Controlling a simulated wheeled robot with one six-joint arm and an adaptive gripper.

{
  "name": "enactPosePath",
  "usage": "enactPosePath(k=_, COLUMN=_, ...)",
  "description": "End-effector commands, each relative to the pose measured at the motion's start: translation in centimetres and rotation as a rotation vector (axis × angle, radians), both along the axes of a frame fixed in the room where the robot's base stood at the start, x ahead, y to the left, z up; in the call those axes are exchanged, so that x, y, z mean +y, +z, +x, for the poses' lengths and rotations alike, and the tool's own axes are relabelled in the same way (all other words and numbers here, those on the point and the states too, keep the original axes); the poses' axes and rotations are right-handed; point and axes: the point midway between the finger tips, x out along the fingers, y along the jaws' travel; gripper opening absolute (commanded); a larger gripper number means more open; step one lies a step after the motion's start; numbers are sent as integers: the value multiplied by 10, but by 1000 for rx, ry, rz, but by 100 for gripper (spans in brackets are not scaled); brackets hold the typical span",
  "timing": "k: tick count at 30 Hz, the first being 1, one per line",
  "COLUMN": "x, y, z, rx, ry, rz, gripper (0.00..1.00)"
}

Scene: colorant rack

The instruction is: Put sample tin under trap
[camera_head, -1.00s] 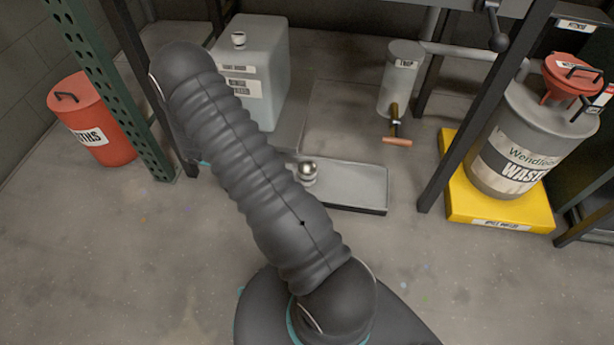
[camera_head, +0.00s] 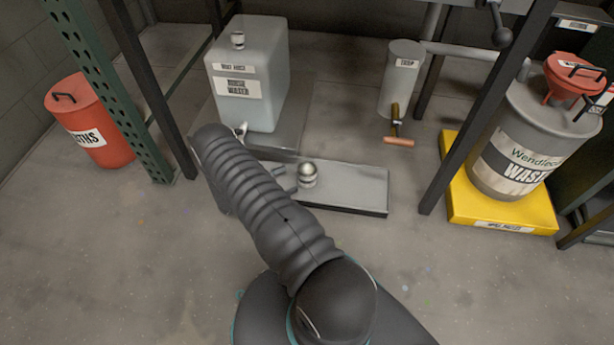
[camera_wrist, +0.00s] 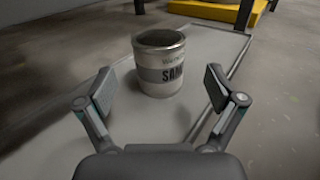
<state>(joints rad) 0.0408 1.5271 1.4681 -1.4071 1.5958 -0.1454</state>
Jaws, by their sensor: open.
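The sample tin (camera_wrist: 159,66) is a small silver can with a grey label, standing upright on the grey tray. In the wrist view it stands just beyond and between the open fingers of my gripper (camera_wrist: 165,97), apart from both.
A white rinse-water container (camera_head: 262,70) stands behind the tray. A red bin (camera_head: 88,120) is at the left. A waste drum (camera_head: 520,150) with a red funnel stands on a yellow base (camera_head: 500,207) at the right. Dark rack posts (camera_head: 480,110) flank the space.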

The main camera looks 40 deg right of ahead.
Motion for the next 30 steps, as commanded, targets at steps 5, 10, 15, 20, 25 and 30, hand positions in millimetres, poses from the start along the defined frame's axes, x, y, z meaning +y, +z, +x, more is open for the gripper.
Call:
enactPosePath(k=5, x=-32, y=0, z=-7, rx=0, ry=-4, rz=0, gripper=93)
enactPosePath(k=10, x=-48, y=0, z=-10, rx=-1, ry=-2, rz=0, gripper=93)
enactPosePath(k=15, x=-57, y=0, z=-12, rx=-1, ry=-2, rz=1, gripper=93)
enactPosePath(k=20, x=-80, y=-2, z=-17, rx=-1, ry=-5, rz=1, gripper=93)
enactPosePath(k=25, x=-98, y=-2, z=-20, rx=-1, ry=-2, rz=1, gripper=93)
enactPosePath(k=30, x=-102, y=-2, z=-20, rx=-1, ry=0, rz=1, gripper=93)
